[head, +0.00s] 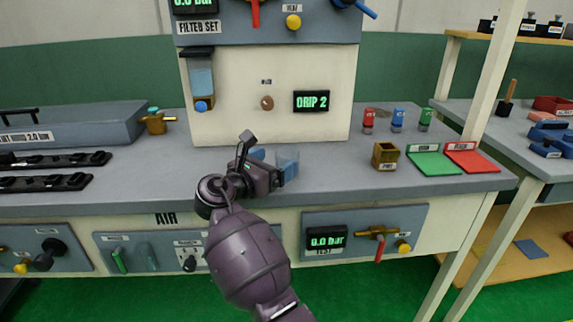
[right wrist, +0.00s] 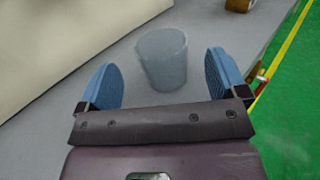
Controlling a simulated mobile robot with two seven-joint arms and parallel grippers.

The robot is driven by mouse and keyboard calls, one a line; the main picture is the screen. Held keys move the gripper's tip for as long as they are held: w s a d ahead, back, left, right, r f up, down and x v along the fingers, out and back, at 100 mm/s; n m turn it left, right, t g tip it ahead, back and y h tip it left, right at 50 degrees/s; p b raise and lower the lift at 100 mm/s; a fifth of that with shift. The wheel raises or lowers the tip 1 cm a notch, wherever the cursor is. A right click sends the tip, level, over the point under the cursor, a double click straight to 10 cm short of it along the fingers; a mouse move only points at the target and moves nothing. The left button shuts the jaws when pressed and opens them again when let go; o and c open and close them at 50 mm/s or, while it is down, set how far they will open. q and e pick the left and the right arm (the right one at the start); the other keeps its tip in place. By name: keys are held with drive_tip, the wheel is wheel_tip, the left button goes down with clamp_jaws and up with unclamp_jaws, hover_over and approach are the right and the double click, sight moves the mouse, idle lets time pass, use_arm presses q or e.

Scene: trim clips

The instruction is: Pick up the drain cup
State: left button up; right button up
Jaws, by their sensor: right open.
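The drain cup is a clear, bluish cup (head: 288,158) standing upright on the grey bench top, below the white panel. In the right wrist view the cup (right wrist: 162,60) stands ahead of my right gripper, roughly centred between its blue finger pads, with space on both sides. My right gripper (head: 273,163) is open and empty, low over the bench and beside the cup in the head view; its fingers also show in the right wrist view (right wrist: 160,82). Part of the cup may be hidden behind a finger in the head view. My left gripper is not in view.
A brass square pot (head: 385,156) stands to the right of the cup, with a green tray (head: 435,163) and a red tray (head: 472,158) beyond it. Red, blue and green small bottles (head: 398,120) stand behind. Black rails (head: 55,183) lie at left. The panel wall (head: 265,125) rises behind the cup.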

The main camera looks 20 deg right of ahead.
sight(279, 160)
drive_tip(key=shift+w+d+f, duration=0.2)
drive_tip(key=shift+d, duration=0.25)
drive_tip(key=b+x, duration=0.1)
drive_tip(key=x, duration=0.2)
drive_tip(key=shift+w+d+f, duration=0.1)
drive_tip(key=shift+d, duration=0.1)
drive_tip(key=shift+w+d, duration=0.1)
drive_tip(key=shift+d, duration=0.1)
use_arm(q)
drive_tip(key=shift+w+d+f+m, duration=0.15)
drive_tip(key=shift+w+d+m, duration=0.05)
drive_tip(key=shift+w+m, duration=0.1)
use_arm(e)
drive_tip(key=shift+r, duration=0.25)
drive_tip(key=c, duration=1)
